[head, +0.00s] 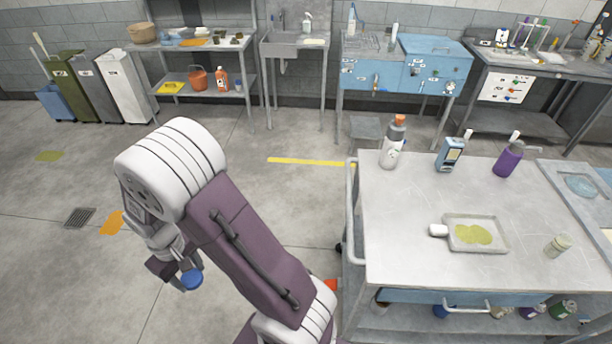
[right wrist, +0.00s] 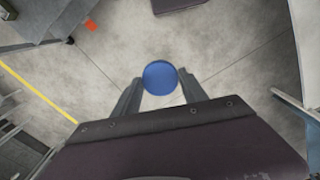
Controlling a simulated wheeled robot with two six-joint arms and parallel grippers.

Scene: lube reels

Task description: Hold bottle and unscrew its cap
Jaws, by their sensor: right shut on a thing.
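My right gripper (head: 182,268) hangs over the floor left of the cart. It is shut on a blue round cap (head: 191,281). In the right wrist view the cap (right wrist: 160,78) sits between the two fingertips of the right gripper (right wrist: 160,86), its flat round face toward the camera. No bottle body shows under the cap in either view. On the cart top stand a grey-white bottle with an orange cap (head: 391,148), a blue-and-white flat bottle (head: 450,155) and a purple bottle (head: 508,160), all upright. My left gripper is not in view.
The metal cart (head: 400,215) has a side handle at its left edge. A tray (head: 501,247) with yellow-green liquid and a small jar (head: 557,246) are on it. A blue drawer and shelf with bottles are below. The floor (head: 80,270) left of the arm is mostly clear.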

